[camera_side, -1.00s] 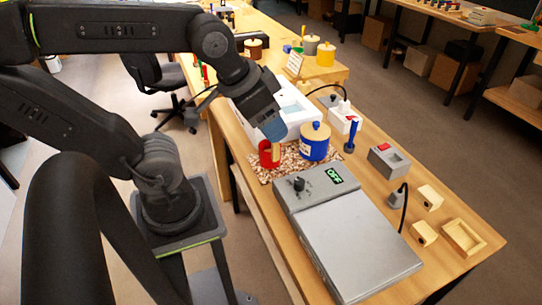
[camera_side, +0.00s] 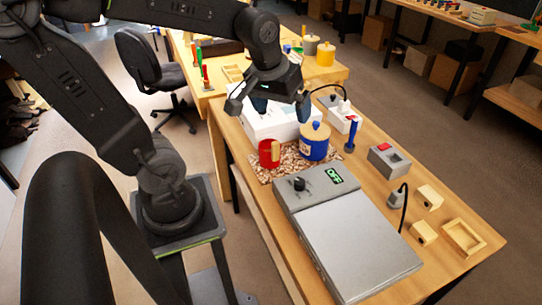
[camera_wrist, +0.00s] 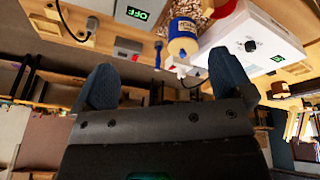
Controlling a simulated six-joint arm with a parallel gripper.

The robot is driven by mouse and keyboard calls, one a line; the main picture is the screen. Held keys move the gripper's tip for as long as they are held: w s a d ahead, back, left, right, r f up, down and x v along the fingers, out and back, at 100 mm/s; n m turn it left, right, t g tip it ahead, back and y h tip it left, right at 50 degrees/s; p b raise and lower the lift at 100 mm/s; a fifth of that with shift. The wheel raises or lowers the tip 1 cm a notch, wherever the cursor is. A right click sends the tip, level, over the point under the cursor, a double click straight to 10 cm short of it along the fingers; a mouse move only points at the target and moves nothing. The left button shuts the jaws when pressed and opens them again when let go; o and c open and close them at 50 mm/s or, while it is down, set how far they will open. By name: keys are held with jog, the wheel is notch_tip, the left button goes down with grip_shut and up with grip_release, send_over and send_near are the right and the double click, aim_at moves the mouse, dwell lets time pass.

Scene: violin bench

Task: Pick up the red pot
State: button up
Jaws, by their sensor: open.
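The red pot (camera_side: 265,154) stands upright on a speckled mat (camera_side: 288,171) in the side view, with a tan strip on its right side. A blue pot with a tan lid (camera_side: 314,146) stands just right of it, and it also shows in the wrist view (camera_wrist: 182,44). My gripper (camera_side: 281,107) is open and empty, its blue fingers spread, above and behind the red pot over the white box. In the wrist view my gripper (camera_wrist: 165,75) has nothing between its fingers. A small red patch at the top edge there may be the red pot.
A white box (camera_side: 262,126) lies behind the pots. A grey device reading OFF (camera_side: 320,184) is in front of the mat. A blue upright tool (camera_side: 351,136) and a grey box with a red switch (camera_side: 388,161) are to the right.

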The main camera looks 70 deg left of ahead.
jog(key=w+a+f+n+g, duration=0.2)
jog(key=a+f+n, duration=0.2)
jog(key=a+n, duration=0.25)
jog(key=w+a+f+n+g, duration=0.1)
jog(key=a+f+n, duration=0.4)
jog(key=a, duration=0.3)
jog(key=shift+h, duration=0.4)
jog(key=shift+w+a+f, duration=0.1)
jog(key=shift+w+f, duration=0.05)
jog(key=shift+f, duration=2.15)
jog(key=shift+w+a+f, duration=0.1)
jog(key=shift+w+f, duration=0.1)
jog(key=shift+f, duration=2.05)
jog(key=shift+w+f, duration=0.15)
jog(key=shift+f, duration=2.15)
jog(key=shift+c, duration=0.4)
jog(key=c, duration=1)
jog(key=shift+r, duration=0.15)
